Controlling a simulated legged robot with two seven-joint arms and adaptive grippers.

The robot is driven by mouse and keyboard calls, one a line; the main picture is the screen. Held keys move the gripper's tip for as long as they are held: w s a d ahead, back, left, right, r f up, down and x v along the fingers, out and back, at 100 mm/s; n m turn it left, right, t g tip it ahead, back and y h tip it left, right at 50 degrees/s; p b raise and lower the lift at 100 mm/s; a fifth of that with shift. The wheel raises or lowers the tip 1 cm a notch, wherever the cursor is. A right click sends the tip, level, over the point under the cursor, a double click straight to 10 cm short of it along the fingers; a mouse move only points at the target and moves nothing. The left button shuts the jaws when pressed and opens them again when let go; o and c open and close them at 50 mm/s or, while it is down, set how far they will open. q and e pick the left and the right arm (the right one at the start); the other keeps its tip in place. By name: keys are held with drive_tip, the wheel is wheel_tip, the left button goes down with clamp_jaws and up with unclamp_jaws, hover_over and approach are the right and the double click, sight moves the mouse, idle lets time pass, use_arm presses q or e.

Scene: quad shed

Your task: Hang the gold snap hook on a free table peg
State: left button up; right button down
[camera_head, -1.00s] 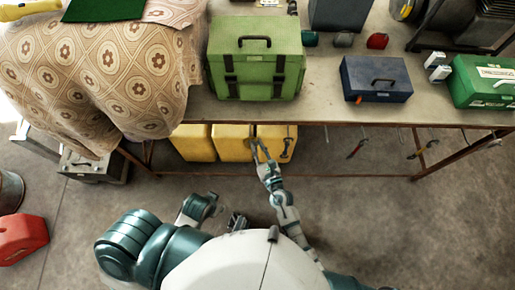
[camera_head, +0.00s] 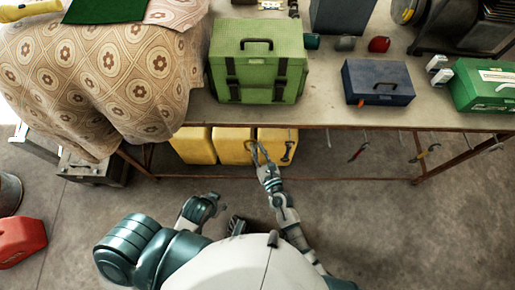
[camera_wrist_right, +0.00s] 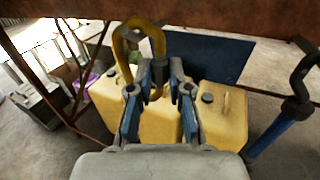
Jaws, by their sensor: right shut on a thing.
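My right gripper (camera_head: 256,152) is at the table's front edge, in front of the yellow canisters. In the right wrist view its fingers (camera_wrist_right: 160,80) are shut on the gold snap hook (camera_wrist_right: 130,38), which stands up from the fingertips. The hook's curved top overlaps the rusty table edge (camera_wrist_right: 220,18); I cannot tell whether it is around a peg. Thin pegs line the front edge, and one near the middle (camera_head: 328,138) looks bare.
A blue-handled tool (camera_wrist_right: 275,130) hangs close to the right of the gripper. Yellow canisters (camera_head: 195,146) stand under the table. Other tools (camera_head: 427,153) hang further right. A green case (camera_head: 258,65) and a blue box (camera_head: 378,80) are on top.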

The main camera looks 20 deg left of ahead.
drive_tip(key=c, duration=1)
unclamp_jaws()
drive_tip(key=shift+a, duration=0.1)
drive_tip(key=shift+s+d, duration=0.2)
drive_tip(key=v, duration=1.1)
drive_tip(key=w+d+f+m+g+h+p, duration=0.1)
drive_tip(key=d+f+m+h+p, duration=0.1)
drive_tip(key=d+f+m+h, duration=0.65)
drive_tip(key=w+d+f+m+g+h+p, duration=0.1)
drive_tip(key=d+f+m+h+p, duration=0.3)
drive_tip(key=d+m, duration=0.85)
use_arm(q)
drive_tip(key=s+f+g+p, duration=0.1)
drive_tip(key=s+f, duration=0.2)
drive_tip(key=f, duration=0.7)
drive_tip(key=s+f+g+p, duration=0.1)
drive_tip(key=s+f, duration=0.1)
drive_tip(key=f, duration=0.8)
drive_tip(key=shift+s+a, duration=0.4)
use_arm(e)
drive_tip(key=s+d+f+m+g, duration=0.2)
drive_tip(key=s+f+m+g, duration=0.3)
drive_tip(key=s+m, duration=0.5)
drive_tip(key=s+d+f+m+g+y, duration=0.1)
drive_tip(key=s+d+f+m+g, duration=0.2)
drive_tip(key=s+f+m, duration=0.7)
drive_tip(key=shift+s+d+m+g, duration=0.15)
drive_tip(key=shift+s+m+g, duration=0.2)
drive_tip(key=shift+g, duration=0.75)
